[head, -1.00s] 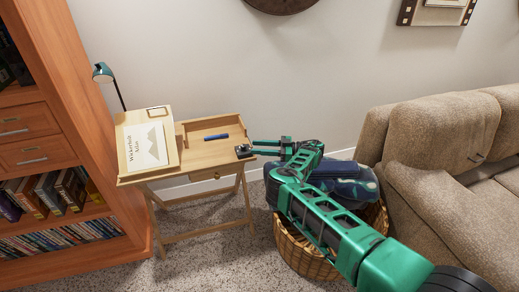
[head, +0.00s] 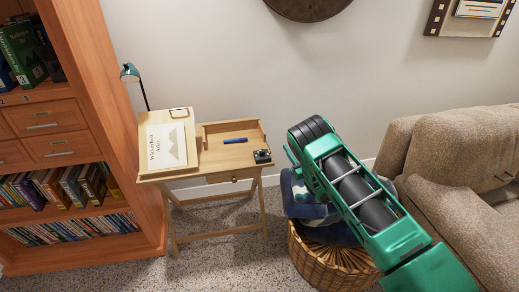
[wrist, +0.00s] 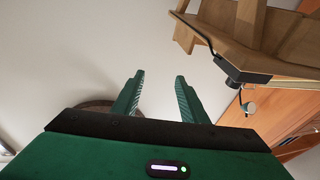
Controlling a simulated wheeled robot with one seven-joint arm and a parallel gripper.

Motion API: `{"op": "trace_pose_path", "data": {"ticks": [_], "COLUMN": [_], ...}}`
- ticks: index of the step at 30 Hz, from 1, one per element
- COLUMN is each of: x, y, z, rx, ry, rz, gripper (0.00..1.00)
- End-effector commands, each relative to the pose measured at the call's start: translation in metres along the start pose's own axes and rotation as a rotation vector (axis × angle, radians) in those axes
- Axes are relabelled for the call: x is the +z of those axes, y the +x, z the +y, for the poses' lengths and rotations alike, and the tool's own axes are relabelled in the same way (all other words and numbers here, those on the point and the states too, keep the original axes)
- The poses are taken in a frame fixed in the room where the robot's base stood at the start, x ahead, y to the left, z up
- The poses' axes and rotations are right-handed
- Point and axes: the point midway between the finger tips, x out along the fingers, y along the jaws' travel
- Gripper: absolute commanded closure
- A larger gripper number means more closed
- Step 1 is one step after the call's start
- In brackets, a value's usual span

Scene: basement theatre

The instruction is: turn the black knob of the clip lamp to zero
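The clip lamp (head: 130,74) has a teal shade on a thin dark stem and stands behind the left side of the small wooden desk (head: 218,162). A small black box (head: 262,156) sits at the desk's right front corner; its knob and pointer are too small to read. A black block (wrist: 232,74), probably this box, shows at the desk edge in the wrist view, with a dark cord beside it. My gripper (wrist: 160,78) is open and empty, pointing at the bare wall, apart from the block.
A bookcase (head: 95,110) stands left. A wicker basket (head: 325,258) with blue cloth is under my arm, and a sofa (head: 450,150) is at right.

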Motion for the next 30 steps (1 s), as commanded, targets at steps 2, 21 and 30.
{"op": "trace_pose_path", "data": {"ticks": [2, 21, 30], "x": [0.001, 0.000, 0.011], "y": [-0.005, -0.007, 0.044], "z": [-0.029, -0.138, -0.135], "rx": [0.052, 0.067, 0.067], "ry": [0.020, 0.038, 0.038], "rz": [-0.046, -0.195, -0.193], "gripper": [0.60, 0.60, 0.60]}}
